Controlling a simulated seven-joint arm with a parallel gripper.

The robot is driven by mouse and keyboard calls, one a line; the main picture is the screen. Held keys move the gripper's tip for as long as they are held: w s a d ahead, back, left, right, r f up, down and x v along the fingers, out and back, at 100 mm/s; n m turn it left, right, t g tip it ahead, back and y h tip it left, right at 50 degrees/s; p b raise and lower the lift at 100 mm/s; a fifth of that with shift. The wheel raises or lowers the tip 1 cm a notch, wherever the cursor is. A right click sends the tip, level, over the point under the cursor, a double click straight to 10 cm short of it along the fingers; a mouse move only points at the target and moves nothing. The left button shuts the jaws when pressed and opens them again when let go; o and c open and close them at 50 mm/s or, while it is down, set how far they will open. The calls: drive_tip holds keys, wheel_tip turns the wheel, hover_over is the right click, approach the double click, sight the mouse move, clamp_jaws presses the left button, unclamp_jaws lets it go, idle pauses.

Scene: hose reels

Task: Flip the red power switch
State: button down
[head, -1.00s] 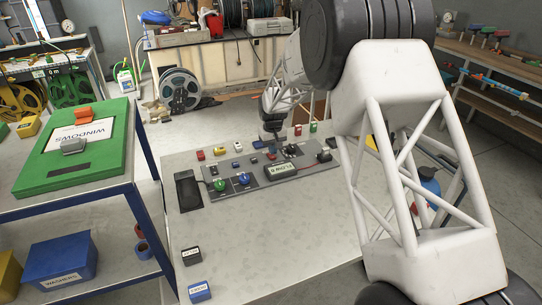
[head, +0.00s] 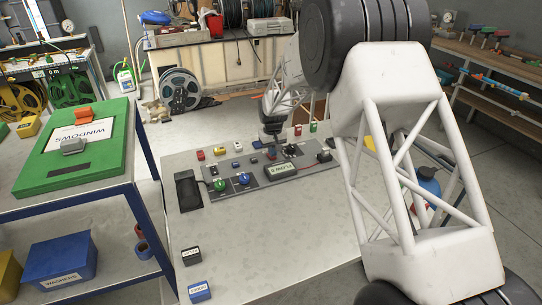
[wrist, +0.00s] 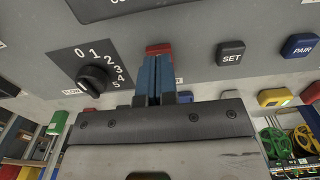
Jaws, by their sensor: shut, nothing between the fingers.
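The red power switch (wrist: 158,48) sits on the grey control panel (wrist: 200,60), directly ahead of my fingertips in the wrist view. My gripper (wrist: 155,62) is shut and empty, its two blue fingers pressed together. The fingertips overlap the near edge of the switch in that view and hide part of it; I cannot tell whether they touch it. In the head view my gripper (head: 272,141) points down over the back middle of the panel (head: 247,183), with a small red piece (head: 272,154) just beneath it.
A black dial (wrist: 93,79) marked 0 to 5 is left of my fingers. A black SET button (wrist: 231,54) and a blue PAIR button (wrist: 299,46) are to the right.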

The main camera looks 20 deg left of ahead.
drive_tip(key=shift+f, duration=0.65)
idle(0.6)
drive_tip(key=shift+r, duration=3.5)
